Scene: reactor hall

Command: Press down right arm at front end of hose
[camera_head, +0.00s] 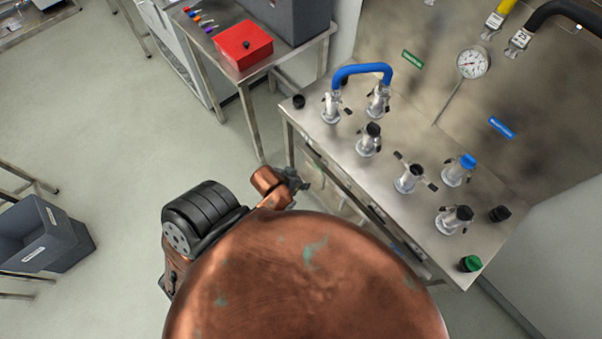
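A blue hose (361,69) arches between two silvery couplings on the steel bench. Its nearer end sits on the left coupling (331,108), which has a small dark lever arm (347,110) sticking out on its right. The other end sits on the coupling behind and to the right (378,102). A dark gripper (293,181), which seems to be my left, is in front of the bench's left part, below and left of the hose and apart from it. It is small and partly hidden, so its finger opening is unclear. My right gripper is not in view.
The steel bench (400,150) bears several more capped couplings, including a blue-capped one (458,170), and a loose green cap (470,263). A gauge (473,62) stands at the back. A side table holds a red box (243,45). Open floor lies to the left.

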